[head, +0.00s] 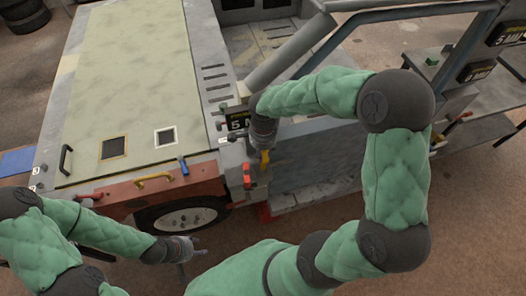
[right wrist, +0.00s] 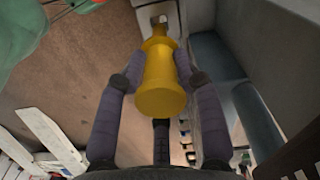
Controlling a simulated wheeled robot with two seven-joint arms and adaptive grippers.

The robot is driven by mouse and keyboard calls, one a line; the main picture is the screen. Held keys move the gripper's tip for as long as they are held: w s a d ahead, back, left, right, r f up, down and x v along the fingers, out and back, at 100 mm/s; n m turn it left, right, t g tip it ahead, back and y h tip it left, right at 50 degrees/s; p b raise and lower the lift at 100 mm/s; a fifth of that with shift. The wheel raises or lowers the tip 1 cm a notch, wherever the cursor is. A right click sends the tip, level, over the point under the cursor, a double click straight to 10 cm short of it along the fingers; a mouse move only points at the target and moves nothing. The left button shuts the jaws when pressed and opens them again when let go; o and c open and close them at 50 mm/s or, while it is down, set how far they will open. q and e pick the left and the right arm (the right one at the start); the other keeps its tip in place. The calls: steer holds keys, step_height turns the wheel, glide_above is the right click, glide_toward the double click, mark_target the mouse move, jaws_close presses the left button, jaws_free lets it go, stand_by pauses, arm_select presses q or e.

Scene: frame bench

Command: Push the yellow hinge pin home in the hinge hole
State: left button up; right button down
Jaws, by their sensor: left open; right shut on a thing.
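The yellow hinge pin (right wrist: 160,75) is between the fingers of my right gripper (right wrist: 158,82) in the right wrist view. In the head view the yellow pin (head: 264,160) shows just below my right gripper (head: 264,148), beside the bench corner. The pin's far end points at a pale bracket (right wrist: 147,18) with a dark hole (right wrist: 160,19) in it. I cannot tell whether the tip is inside the hole or just in front of it. My left gripper (head: 190,252) is open and empty, low in front of the wheel.
A pale panel (head: 130,80) covers the left of the bench, with a yellow handle (head: 153,179) and a blue-and-red part (head: 183,166) near its front edge. A wheel (head: 182,217) sits below. A grey sloped frame (head: 300,50) rises behind my right arm.

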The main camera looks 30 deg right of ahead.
mark_target(263, 164)
steer(key=shift+b, duration=0.55)
stand_by(1.3)
steer(key=shift+f+b, duration=3.7)
steer(key=shift+f, duration=0.4)
steer(key=c, duration=0.7)
jaws_free()
steer(key=shift+r, duration=0.1)
steer(key=shift+c, duration=0.2)
step_height(263, 164, up, 12)
steer(key=shift+s, duration=0.1)
